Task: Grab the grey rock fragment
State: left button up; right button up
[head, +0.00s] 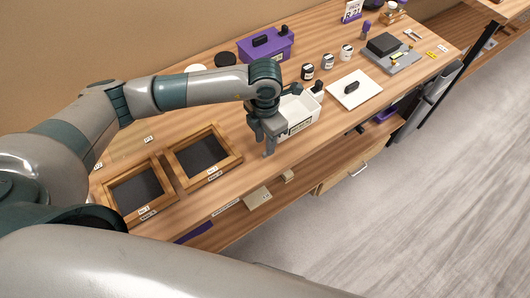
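My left gripper (268,147) points down over the wooden table, just in front of a white labelled bin (300,128). Its fingers look grey and are seen from above and behind, so I cannot tell whether they are apart or closed. I cannot clearly pick out the grey rock fragment; a small grey shape at the fingertips could be a finger or a fragment. My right gripper is not in view; only a large pale arm link of mine fills the bottom.
Two wooden frames with dark screens (236,164) (113,196) lie left of the gripper. A purple toolbox (262,50), small jars (328,62), a white tile with a dark piece (371,88) and a grey device with a dark block (402,63) stand farther along the table (215,118).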

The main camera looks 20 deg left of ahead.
aim_at(264, 154)
pick_arm(q)
jog(key=shift+s+f+p, duration=0.2)
jog(key=shift+f+p, duration=0.15)
notch_tip(264, 154, down, 3)
jog(key=shift+s+a+r+p, duration=0.1)
jog(key=shift+p, duration=0.55)
jog(key=shift+f, duration=0.45)
jog(key=shift+c, duration=0.3)
grip_shut()
